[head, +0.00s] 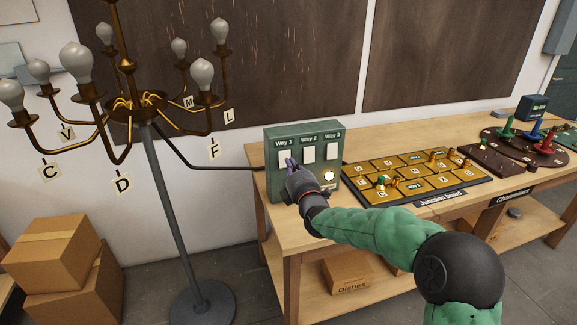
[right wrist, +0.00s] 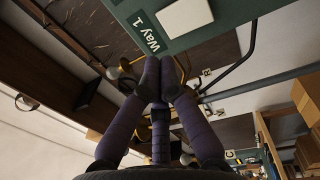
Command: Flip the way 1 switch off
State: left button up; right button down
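The green switch box (head: 270,182) stands on the table's left end, with three white switches under the labels Way 1, Way 2 and Way 3. The Way 1 switch (head: 285,156) is at the left; its lower part is hidden by my right gripper (head: 290,164). In the right wrist view the gripper (right wrist: 163,64) has its purple fingertips together, with nothing between them. They are close to the box front near the Way 1 switch (right wrist: 187,16); I cannot tell whether they touch it. The switch's on or off position is not clear. My left gripper is not in view.
A brass lamp (head: 128,100) with several bulbs and letter tags stands left of the table, its cable running to the box. The junction board (head: 415,198) lies right of the box. Pegs and a round dark board (head: 490,134) are further right. Cardboard boxes (head: 60,250) stand at left.

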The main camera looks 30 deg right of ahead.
jog(key=p+v, duration=0.2)
jog(key=v, duration=0.6)
jog(key=shift+r, duration=0.6)
jog(key=shift+d, duration=0.1)
